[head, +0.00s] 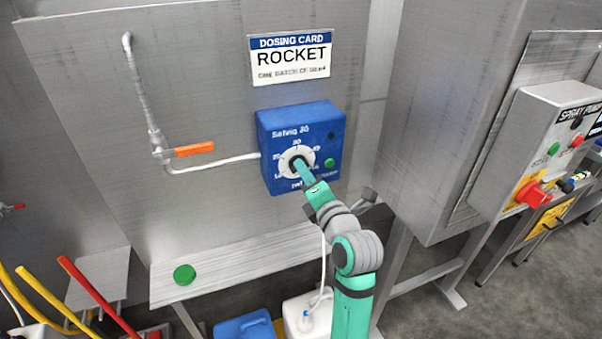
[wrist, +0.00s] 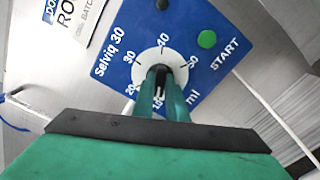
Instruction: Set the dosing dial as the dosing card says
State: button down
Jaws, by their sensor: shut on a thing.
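The blue dosing box (head: 332,118), marked "Selviq 30", hangs on the steel wall. Its white round dial (head: 284,161) carries numbers around it; in the wrist view the dial (wrist: 142,67) shows 20, 30, 40 and 50 beside it. My gripper (head: 298,164) is at the dial's middle. In the wrist view my gripper's fingers (wrist: 159,76) are shut on the dark knob at the dial's centre; they hide most of it, so the setting cannot be told. The dosing card (head: 291,58) above reads "ROCKET", with a smaller batch line too blurred to read surely.
A green START button (wrist: 207,39) sits close to the dial. A pipe with an orange valve handle (head: 194,149) runs into the box from the left. Below is a steel shelf (head: 230,262) with a green round thing (head: 184,275). A spray pump panel (head: 540,140) stands at right.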

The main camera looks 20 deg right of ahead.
jog(key=shift+s+a+r+n, duration=0.1)
jog(key=shift+a+n, duration=0.05)
jog(key=shift+n, duration=6)
jog(key=shift+a+r+n, duration=0.1)
jog(key=shift+n, duration=6.05)
